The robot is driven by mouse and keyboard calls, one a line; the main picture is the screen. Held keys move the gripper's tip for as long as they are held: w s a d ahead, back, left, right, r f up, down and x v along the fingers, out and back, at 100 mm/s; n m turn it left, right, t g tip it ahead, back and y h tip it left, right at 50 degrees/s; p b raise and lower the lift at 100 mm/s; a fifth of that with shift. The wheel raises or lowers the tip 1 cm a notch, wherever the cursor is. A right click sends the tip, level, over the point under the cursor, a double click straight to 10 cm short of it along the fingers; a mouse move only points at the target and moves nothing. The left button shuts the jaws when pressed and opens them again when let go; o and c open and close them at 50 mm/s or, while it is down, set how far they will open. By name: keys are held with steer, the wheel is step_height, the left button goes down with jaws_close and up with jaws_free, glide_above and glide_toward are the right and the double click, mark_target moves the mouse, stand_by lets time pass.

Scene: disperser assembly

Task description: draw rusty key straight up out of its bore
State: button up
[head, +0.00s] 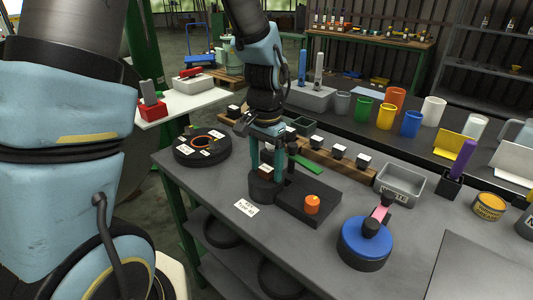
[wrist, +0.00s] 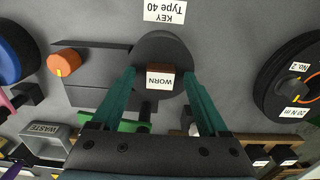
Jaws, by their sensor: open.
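The rusty key shows as a brown block with a white WORN label (wrist: 160,79) in the wrist view. It also shows in the head view (head: 266,169). It sits over a dark round housing (wrist: 158,42), also in the head view (head: 264,190); the bore and the key's lower part are hidden. My gripper (head: 267,174) points down over the housing. Its two teal fingers are open, one on each side of the key, with visible gaps between them and the block in the wrist view (wrist: 160,74).
A dark plate with an orange knob (head: 312,204) adjoins the housing. A KEY Type 40 card (head: 246,208) lies in front. A black round dial (head: 202,147) is left, a blue-topped disc (head: 365,240) right. A grey WASTE bin (head: 400,184) and wooden rack (head: 325,152) stand behind.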

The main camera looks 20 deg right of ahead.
mark_target(266, 168)
steer(key=shift+f, duration=0.1)
steer(key=shift+c, duration=0.4)
jaws_close()
stand_by(0.5)
steer(key=shift+r+p, duration=3.1)
steer(key=shift+r, duration=0.5)
